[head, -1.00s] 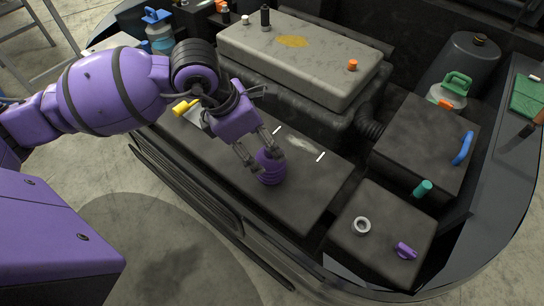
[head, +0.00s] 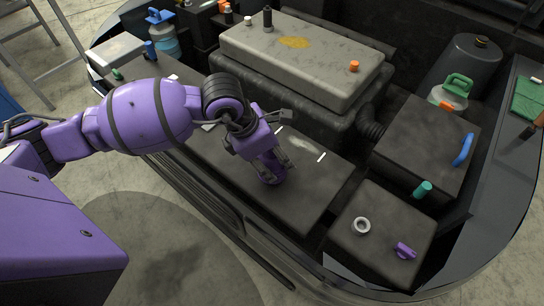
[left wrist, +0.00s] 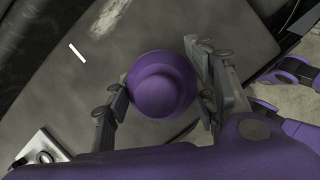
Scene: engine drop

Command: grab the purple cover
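The purple cover (head: 268,178) is a round, ridged knob-like piece on the dark flat panel at the front of the engine bay. In the left wrist view the cover (left wrist: 160,82) sits between the two grey fingers, its round top facing the camera. My left gripper (head: 277,165) is down over it, one finger on each side. In the wrist view the fingers of the left gripper (left wrist: 160,85) look very near or touching its sides; I cannot tell if they grip it. My right gripper is not in view.
The large grey engine block (head: 300,62) stands behind the panel (head: 310,205). At right are a dark box with a blue handle (head: 463,149) and a lower box with a grey ring (head: 362,226) and a purple handle (head: 404,251). The panel right of the cover is mostly clear.

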